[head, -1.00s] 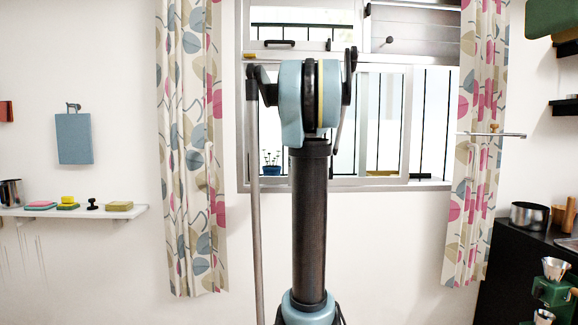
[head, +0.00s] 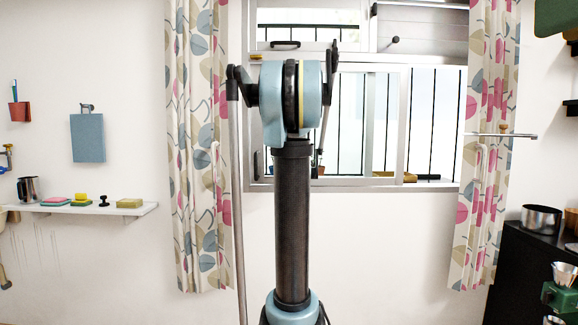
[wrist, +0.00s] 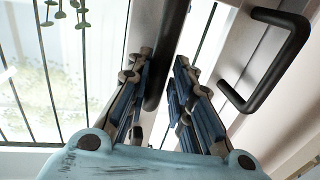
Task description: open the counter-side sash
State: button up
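The window's lower part has sliding sashes in pale frames. The sash nearer the dark counter shows its frame (head: 404,125) at the right in the head view. My gripper is mostly hidden behind my arm there. In the wrist view, my gripper (wrist: 165,85) is open, its two blue-padded fingers apart. A dark upright bar (wrist: 160,65) shows between and beyond the fingers; I cannot tell whether they touch it. A black handle (wrist: 270,65) stands on a pale frame to the right of the fingers. I cannot tell which sash it belongs to.
Patterned curtains hang left (head: 200,150) and right (head: 478,170) of the window. A dark counter (head: 510,265) with a metal pot (head: 541,219) stands at the right. A small shelf (head: 85,209) is on the left wall. Window bars (head: 435,120) stand behind the glass.

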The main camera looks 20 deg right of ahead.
jog(key=shift+d+r, duration=0.1)
jog(key=shift+r, duration=0.05)
jog(key=shift+s, duration=0.25)
jog(key=s, duration=0.3)
jog(key=s+a, duration=0.1)
jog(key=s, duration=0.7)
jog(key=shift+s+a+f, duration=0.2)
jog(key=shift+s+a, duration=0.05)
jog(key=shift+a, duration=0.1)
